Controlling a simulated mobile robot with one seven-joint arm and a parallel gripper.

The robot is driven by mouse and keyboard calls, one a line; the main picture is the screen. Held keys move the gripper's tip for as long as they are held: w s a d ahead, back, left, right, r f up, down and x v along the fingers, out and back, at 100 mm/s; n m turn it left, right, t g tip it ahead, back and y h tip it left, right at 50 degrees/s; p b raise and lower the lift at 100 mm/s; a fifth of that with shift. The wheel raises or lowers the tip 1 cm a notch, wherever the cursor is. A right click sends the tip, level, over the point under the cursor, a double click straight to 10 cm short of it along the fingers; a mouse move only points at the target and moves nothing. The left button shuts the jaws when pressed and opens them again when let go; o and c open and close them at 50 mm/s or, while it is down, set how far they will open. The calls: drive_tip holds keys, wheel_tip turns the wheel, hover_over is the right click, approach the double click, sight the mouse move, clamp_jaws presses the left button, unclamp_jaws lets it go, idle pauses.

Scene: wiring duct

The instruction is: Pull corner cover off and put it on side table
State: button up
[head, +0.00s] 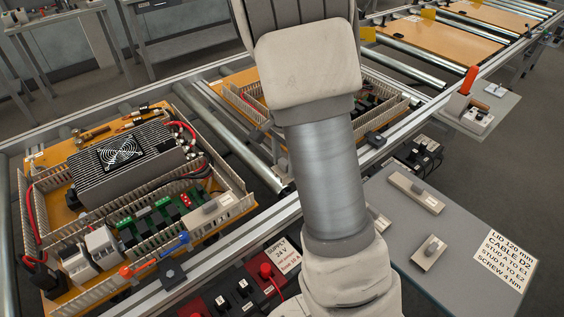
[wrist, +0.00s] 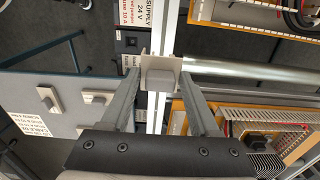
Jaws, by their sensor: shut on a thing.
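My gripper (wrist: 160,82) is shut on the corner cover (wrist: 145,66), a small pale plate with a grey block-shaped grip (wrist: 160,79) between the fingertips. In the wrist view the cover is in front of the metal rail of the conveyor; its height above the rail is hard to tell. The grey side table (head: 385,236) is at the lower right in the head view and at the left in the wrist view (wrist: 75,128). In the head view my arm hides the gripper and the cover.
Pale lids with grey grips (head: 415,192) (head: 429,253) lie on the side table, beside a printed label (head: 490,262). An orange panel with wiring ducts and a finned fan unit (head: 120,155) is at the left. A red and black supply unit (head: 230,297) stands at the front.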

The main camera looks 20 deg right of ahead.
drive_tip(key=shift+r, duration=0.15)
drive_tip(key=shift+r+p, duration=2.7)
drive_tip(key=shift+r, duration=0.15)
